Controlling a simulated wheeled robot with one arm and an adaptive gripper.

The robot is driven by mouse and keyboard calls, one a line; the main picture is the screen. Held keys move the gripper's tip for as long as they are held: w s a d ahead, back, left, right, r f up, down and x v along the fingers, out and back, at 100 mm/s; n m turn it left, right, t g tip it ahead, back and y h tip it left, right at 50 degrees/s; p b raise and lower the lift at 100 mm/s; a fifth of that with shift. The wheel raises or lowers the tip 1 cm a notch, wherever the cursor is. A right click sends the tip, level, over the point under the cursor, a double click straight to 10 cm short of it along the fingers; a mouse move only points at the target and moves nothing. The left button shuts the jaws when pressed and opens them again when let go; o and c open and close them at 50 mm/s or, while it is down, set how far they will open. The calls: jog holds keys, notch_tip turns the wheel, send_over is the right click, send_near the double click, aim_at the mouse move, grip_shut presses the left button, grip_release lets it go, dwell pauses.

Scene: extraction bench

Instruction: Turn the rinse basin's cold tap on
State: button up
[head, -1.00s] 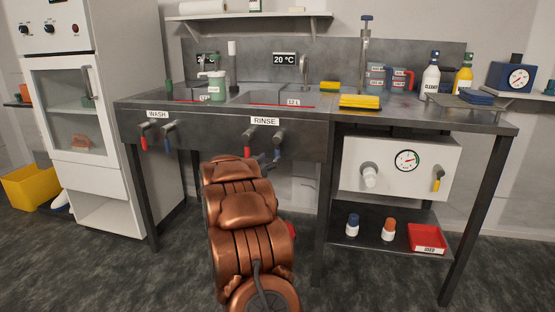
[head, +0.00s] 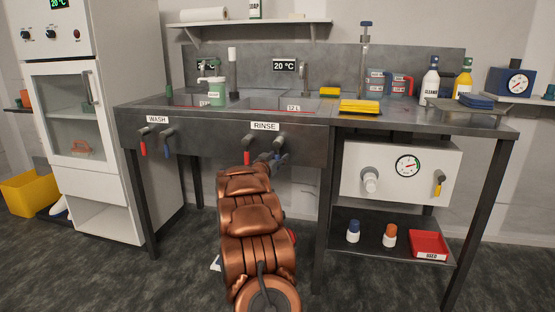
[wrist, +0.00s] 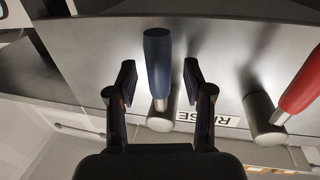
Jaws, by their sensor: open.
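The rinse basin's cold tap has a blue lever handle (wrist: 157,60) on a grey metal stem, in the middle of the wrist view. My gripper (wrist: 159,78) is open, with one black finger on each side of the handle. Gaps show between the fingers and the handle, so it is not gripped. In the head view, my gripper (head: 271,160) is at the bench front below the RINSE label (head: 265,127), and it partly hides the blue handle. The red-handled rinse tap (head: 247,156) hangs just left; it also shows at right in the wrist view (wrist: 302,85).
The wash taps (head: 154,140) are farther left on the same bench front (head: 210,140). A white panel with a gauge (head: 407,166) and a lower shelf (head: 345,247) are to the right. The floor in front of the bench is clear.

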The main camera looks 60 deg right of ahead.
grip_shut()
dwell(0.4)
